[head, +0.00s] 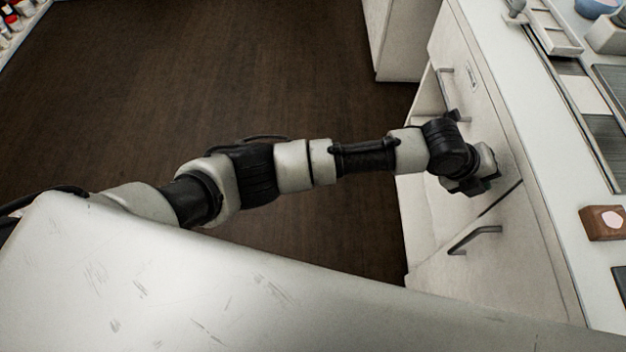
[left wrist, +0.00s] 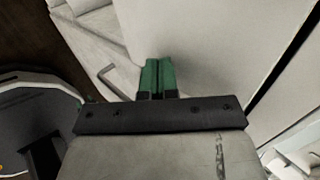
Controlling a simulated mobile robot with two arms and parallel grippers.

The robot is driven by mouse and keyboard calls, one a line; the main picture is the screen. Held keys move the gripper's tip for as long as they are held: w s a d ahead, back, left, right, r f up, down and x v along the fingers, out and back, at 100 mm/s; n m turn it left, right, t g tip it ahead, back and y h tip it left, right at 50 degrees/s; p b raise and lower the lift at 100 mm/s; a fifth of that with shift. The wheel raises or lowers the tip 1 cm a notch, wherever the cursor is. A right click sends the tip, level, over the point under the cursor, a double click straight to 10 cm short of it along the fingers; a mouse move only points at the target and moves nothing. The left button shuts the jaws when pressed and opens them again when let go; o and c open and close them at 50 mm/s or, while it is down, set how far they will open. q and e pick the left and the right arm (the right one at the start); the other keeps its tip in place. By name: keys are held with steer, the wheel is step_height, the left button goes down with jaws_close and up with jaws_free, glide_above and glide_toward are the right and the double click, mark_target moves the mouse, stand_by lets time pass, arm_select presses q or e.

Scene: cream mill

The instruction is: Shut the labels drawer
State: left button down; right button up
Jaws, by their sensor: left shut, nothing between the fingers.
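The white cabinet front (head: 492,120) on the right side of the head view has a panel with a small label plate (head: 473,79) and grey bar handles, one upper (head: 446,85) and one lower (head: 475,240). A dark gap runs between the panels. I cannot tell for sure which front is the labels drawer or how far it stands out. My left gripper (head: 478,186) is at the cabinet front between the two handles. In the left wrist view its green fingertips (left wrist: 158,76) are together and empty, close to a pale panel (left wrist: 215,45); contact is unclear. My right gripper is not in view.
The white counter (head: 535,130) above carries a metal rack (head: 553,30) and a small brown box (head: 604,222). Another white cabinet (head: 403,45) stands at the top. The dark wooden floor (head: 230,70) is clear to the left.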

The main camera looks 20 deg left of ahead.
arm_select(q)
steer(key=shift+w+d+r, duration=0.1)
steer(key=shift+d+r, duration=0.15)
steer(key=shift+d, duration=0.35)
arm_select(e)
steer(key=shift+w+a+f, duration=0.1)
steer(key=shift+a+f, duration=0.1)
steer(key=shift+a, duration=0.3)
arm_select(q)
steer(key=shift+r, duration=0.1)
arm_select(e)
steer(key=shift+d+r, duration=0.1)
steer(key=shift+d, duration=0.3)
